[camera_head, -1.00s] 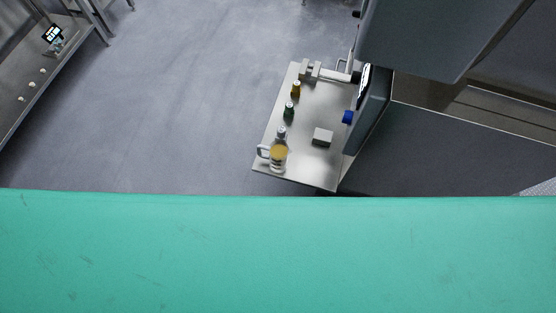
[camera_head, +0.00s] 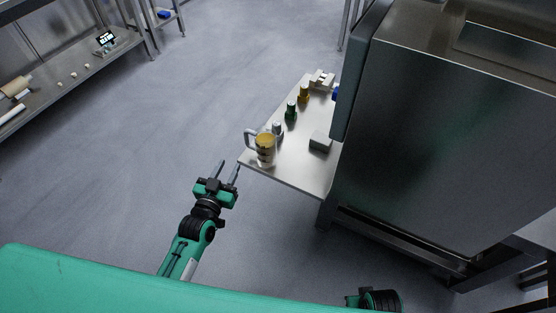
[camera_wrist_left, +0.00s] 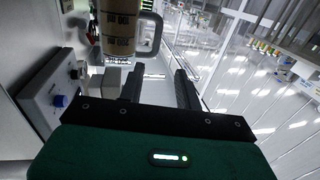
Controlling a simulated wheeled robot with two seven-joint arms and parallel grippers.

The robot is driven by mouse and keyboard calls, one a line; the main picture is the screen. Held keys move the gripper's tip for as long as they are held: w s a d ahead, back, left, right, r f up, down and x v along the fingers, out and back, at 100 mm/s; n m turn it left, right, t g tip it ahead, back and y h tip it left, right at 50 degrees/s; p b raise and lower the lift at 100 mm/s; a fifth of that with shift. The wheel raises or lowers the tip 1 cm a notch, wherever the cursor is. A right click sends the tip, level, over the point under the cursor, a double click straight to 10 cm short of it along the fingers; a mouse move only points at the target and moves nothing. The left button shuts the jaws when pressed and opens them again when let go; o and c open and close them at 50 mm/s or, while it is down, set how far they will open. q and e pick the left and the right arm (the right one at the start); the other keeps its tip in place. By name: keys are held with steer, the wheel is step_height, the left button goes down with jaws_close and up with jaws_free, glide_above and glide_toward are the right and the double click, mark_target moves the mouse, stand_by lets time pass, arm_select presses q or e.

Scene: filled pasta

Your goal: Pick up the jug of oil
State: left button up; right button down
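The jug of oil (camera_head: 265,149) is clear with yellowish oil and a handle on its left side. It stands upright at the near left corner of the steel table (camera_head: 301,176). In the left wrist view the jug (camera_wrist_left: 119,30) shows at the top, with its handle (camera_wrist_left: 152,36) towards the right. My left gripper (camera_head: 228,168) is open and empty, just left of the table corner and apart from the jug. Its fingers also show in the left wrist view (camera_wrist_left: 159,88). Part of my right arm (camera_head: 380,300) shows at the bottom edge; its gripper is out of view.
Behind the jug stand a small grey-capped container (camera_head: 278,129), a green bottle (camera_head: 291,110) and a yellow bottle (camera_head: 304,93). A grey block (camera_head: 320,141) lies to the right. A large steel cabinet (camera_head: 440,140) bounds the right. Floor left of the table is clear.

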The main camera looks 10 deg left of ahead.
mark_target(246, 137)
arm_select(q)
steer(key=shift+w+d, duration=0.45)
steer(key=shift+w, duration=1.8)
steer(key=shift+w+d, duration=0.4)
steer(key=shift+w, duration=1.85)
steer(key=shift+w+d, duration=0.45)
steer(key=shift+w, duration=1.8)
steer(key=shift+c, duration=0.2)
steer(key=shift+r, duration=0.1)
jaws_close()
